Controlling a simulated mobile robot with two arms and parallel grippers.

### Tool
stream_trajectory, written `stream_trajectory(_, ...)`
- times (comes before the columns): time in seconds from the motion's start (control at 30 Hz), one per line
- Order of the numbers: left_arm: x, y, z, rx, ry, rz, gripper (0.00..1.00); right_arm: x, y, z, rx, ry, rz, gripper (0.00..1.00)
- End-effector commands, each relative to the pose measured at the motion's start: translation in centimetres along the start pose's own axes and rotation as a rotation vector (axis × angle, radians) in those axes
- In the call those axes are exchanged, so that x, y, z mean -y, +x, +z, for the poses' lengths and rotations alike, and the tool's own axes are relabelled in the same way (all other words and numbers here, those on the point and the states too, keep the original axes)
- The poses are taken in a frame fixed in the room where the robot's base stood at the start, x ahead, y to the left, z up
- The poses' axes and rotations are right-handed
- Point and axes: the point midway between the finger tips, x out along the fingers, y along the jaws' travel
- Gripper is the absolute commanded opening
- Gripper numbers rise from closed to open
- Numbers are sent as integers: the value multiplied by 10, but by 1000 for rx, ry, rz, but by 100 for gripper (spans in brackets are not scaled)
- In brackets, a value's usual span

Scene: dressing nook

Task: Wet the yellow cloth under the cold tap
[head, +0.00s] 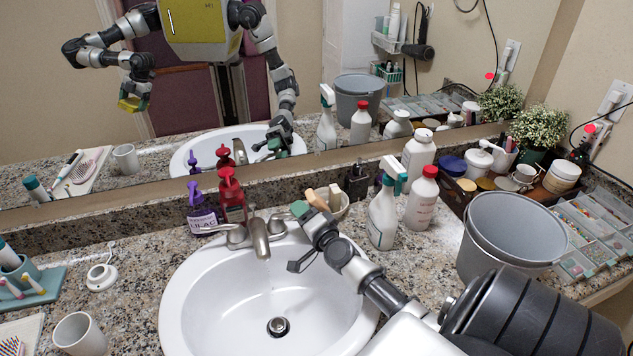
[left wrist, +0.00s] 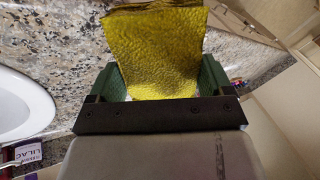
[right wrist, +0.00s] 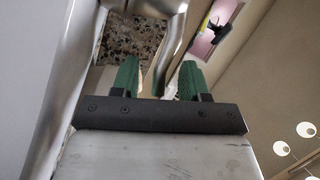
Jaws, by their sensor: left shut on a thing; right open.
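The yellow cloth (left wrist: 155,50) is pinched between the green fingers of my left gripper (left wrist: 165,85) in the left wrist view. That gripper is outside the direct head view; the mirror shows it raised with the cloth. The chrome tap (head: 260,240) stands at the back of the white sink (head: 185,285), with a handle on each side. My right gripper (head: 300,210) is beside the right-hand handle (head: 277,225). In the right wrist view its green fingers (right wrist: 157,80) are open, with chrome close beyond them. Contact is unclear. I cannot tell whether water runs.
Purple (head: 201,212) and red (head: 231,195) pump bottles stand behind the tap. A spray bottle (head: 383,215), a white bottle (head: 422,200) and a grey bucket (head: 508,240) stand right of the sink. A cup (head: 80,335) stands at the front left. The basin is empty.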

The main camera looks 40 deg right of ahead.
Motion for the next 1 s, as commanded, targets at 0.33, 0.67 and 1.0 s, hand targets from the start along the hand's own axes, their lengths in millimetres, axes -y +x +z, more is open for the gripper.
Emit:
stream_trajectory(0.33,0,1,0,0,0,0,62,-2,-72,1,3,-2,3,45)
stream_trajectory(0.67,-2,4,1,0,0,0,62,0,-100,0,0,-1,1,45)
stream_trajectory(1.0,-1,2,1,0,0,0,62,2,-100,-1,1,-2,1,45)
